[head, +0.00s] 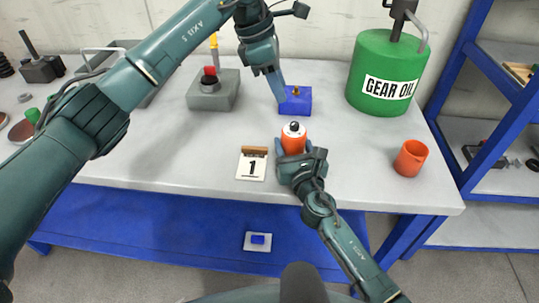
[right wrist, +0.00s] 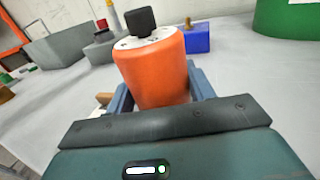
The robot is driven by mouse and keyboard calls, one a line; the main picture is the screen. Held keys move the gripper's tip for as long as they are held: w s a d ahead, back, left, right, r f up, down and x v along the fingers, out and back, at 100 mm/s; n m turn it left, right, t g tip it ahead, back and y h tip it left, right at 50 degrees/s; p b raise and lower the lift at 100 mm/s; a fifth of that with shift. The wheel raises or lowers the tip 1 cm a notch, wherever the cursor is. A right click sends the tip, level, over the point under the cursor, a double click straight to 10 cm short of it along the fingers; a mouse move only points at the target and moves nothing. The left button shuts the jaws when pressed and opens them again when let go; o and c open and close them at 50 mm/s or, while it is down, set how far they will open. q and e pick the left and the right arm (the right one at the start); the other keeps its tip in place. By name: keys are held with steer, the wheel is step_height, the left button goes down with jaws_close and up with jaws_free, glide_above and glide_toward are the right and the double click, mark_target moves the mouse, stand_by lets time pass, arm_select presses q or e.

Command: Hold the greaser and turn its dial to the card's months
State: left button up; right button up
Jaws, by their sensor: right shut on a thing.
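The greaser (head: 294,141) is an orange cylinder with a pale top and a black dial (right wrist: 140,21). It stands upright near the front of the table. My right gripper (head: 294,153) is shut on it, with one finger on each side of its body in the right wrist view (right wrist: 155,88). The card (head: 251,168) shows a black "1" and sits in a brown holder left of the greaser. My left gripper (head: 277,92) points down beside a blue block (head: 296,104), apart from the dial. Its fingers overlap from this angle, so its opening is unclear. The dial's markings are too small to read.
A green gear oil can (head: 373,66) stands at the back right of the grey table (head: 385,185). An orange cup (head: 411,158) is at the right. A grey box with a red button (head: 209,82) stands behind the card. Table around the greaser's right is clear.

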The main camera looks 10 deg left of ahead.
arm_select(q)
steer(key=shift+o, duration=0.2)
stand_by(0.6)
steer(key=shift+o, duration=0.3)
steer(key=shift+f, duration=0.1)
steer(key=n+t+h, duration=0.5)
steer(key=t+h, duration=0.3)
steer(key=h, duration=0.4)
glide_toward(291, 126)
steer(key=d, duration=0.1)
steer(key=x, duration=1.2)
steer(key=shift+w+a+f, duration=0.1)
steer(key=shift+w+a, duration=0.1)
steer(key=shift+w, duration=0.15)
jaws_close()
